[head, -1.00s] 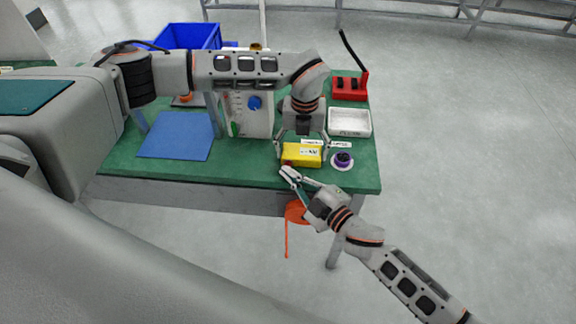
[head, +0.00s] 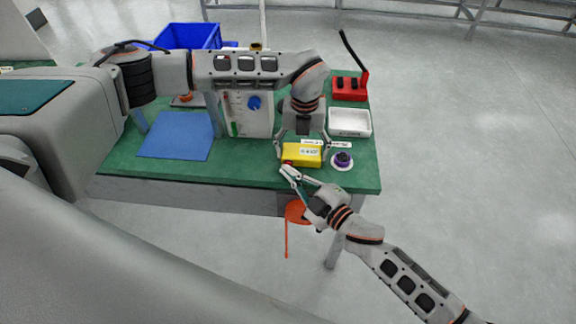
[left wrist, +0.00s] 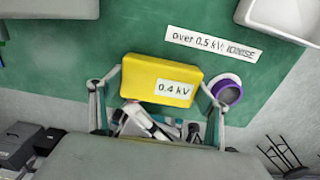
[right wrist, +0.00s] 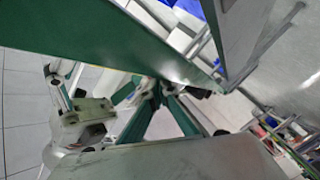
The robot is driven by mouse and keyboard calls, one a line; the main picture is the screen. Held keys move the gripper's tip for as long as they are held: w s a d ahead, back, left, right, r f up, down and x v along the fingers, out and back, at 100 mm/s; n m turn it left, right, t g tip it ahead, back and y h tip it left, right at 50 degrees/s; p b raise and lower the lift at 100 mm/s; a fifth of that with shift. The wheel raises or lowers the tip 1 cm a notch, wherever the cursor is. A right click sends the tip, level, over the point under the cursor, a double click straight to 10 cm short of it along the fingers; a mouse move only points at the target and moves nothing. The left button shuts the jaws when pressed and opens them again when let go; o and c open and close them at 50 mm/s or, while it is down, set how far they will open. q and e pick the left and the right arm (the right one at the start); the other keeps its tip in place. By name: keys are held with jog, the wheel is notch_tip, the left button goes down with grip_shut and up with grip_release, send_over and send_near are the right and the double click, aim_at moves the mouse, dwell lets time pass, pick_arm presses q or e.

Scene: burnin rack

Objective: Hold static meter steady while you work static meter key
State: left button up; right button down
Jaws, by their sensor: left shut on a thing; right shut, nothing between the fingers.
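The static meter (head: 296,153) is a yellow box lying near the front edge of the green bench. Its white display reads 0.4 kV in the left wrist view (left wrist: 158,68). My left gripper (head: 303,157) is shut on the meter, one finger at each short side. A small red spot (head: 288,162), apparently the key, shows at the meter's front left corner. My right gripper (head: 286,170) is shut and empty, its tips just in front of that corner. I cannot tell whether they touch it. The right wrist view does not clearly show the meter.
A label reading "over 0.5 kV: IONISE" (left wrist: 213,45) lies behind the meter. A purple-ringed round thing (head: 343,161) sits right of it, and a white tray (head: 349,122) behind that. A blue mat (head: 176,136) lies left. An orange item (head: 296,211) hangs below the front edge.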

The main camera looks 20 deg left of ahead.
jog(key=shift+s+d, duration=0.35)
jog(key=shift+s, duration=0.55)
jog(key=shift+s, duration=0.15)
jog(key=shift+s+d, duration=0.25)
jog(key=shift+s, duration=0.5)
jog(key=shift+s+d, duration=0.2)
jog(key=shift+s, duration=0.6)
jog(key=shift+s+d, duration=0.25)
jog(key=shift+s, duration=0.5)
pick_arm(q)
jog(key=o, duration=1.2)
jog(key=shift+o, duration=0.2)
jog(key=shift+r, duration=0.1)
